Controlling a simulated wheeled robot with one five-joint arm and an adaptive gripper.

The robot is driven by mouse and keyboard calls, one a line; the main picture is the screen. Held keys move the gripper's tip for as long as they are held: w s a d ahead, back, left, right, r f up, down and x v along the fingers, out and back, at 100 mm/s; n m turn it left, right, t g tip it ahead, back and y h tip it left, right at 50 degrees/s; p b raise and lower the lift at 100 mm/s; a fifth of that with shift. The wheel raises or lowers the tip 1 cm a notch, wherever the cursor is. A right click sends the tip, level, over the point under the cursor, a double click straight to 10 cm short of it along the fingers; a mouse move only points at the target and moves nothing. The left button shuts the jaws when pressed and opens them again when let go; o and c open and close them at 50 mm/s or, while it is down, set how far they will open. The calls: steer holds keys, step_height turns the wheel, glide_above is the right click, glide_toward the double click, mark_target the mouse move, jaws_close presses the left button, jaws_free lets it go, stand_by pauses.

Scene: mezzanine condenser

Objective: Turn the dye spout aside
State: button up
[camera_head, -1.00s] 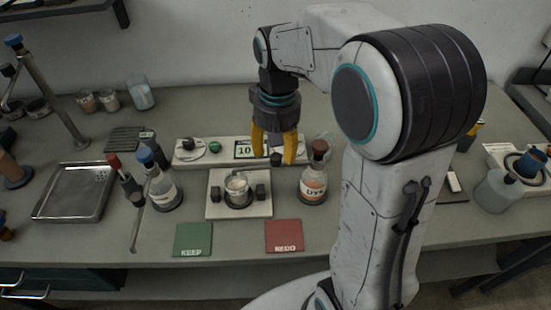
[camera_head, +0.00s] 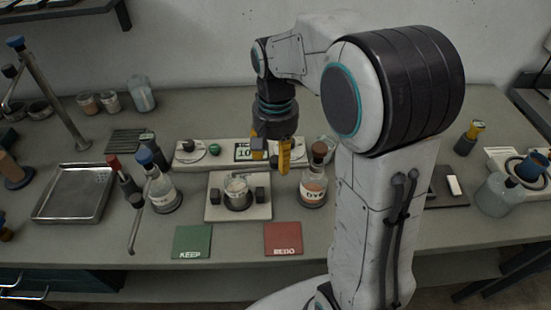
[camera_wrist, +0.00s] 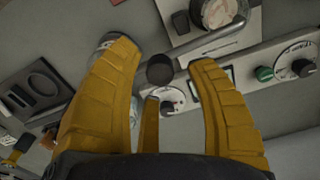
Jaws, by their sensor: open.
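The dye bottle (camera_head: 314,188), labelled DYE, stands just right of the cup (camera_head: 236,190) on its pale plate. In the wrist view a dark round knob (camera_wrist: 160,70) shows with a grey tube (camera_wrist: 216,42) slanting from beside it across the plate toward the cup; this looks like the dye spout. My gripper (camera_head: 272,165) is open above the area behind the bottle and cup. In the wrist view its yellow fingers (camera_wrist: 165,85) stand either side of the knob, with no clear contact. A narrow yellow piece shows between them. The fingers hide the knob in the head view.
A panel with dials and a display (camera_head: 190,158) lies behind the cup. A clear bottle (camera_head: 160,190) and a red-topped post (camera_head: 126,183) stand left. Green KEEP (camera_head: 193,241) and red REDO (camera_head: 283,238) pads lie in front. A metal tray (camera_head: 72,194) is further left.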

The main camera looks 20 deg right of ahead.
steer(key=shift+f, duration=0.75)
jaws_close()
